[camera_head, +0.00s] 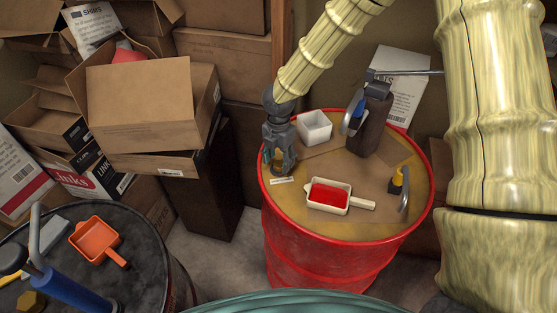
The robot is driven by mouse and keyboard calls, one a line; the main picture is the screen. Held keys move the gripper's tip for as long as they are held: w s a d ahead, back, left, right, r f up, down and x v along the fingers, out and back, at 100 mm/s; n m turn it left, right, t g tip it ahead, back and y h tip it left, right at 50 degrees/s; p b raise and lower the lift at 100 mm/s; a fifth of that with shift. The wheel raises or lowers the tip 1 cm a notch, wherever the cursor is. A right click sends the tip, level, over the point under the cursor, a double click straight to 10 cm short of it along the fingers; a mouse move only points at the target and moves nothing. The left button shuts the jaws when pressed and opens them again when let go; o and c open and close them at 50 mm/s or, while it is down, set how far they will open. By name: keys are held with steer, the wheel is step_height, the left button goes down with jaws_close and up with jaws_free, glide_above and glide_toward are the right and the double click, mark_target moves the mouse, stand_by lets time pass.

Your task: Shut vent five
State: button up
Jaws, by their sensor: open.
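My gripper (279,166) is dark grey, points down and is open over the left edge of the red drum's top (270,208). A small yellowish piece (280,157) shows between its fingers; I cannot tell whether the fingers touch it. A small pale label (282,181) lies on the drum top just in front of the gripper. Its writing is too small to read, so I cannot tell which vent is five. The gripper hides part of the drum top there.
A black drum (140,255) with an orange scoop (95,239) stands left. Cardboard boxes (140,100) crowd behind.

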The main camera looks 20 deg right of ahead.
steer(key=shift+w+f, duration=0.15)
steer(key=shift+f, duration=0.7)
steer(key=c, duration=1)
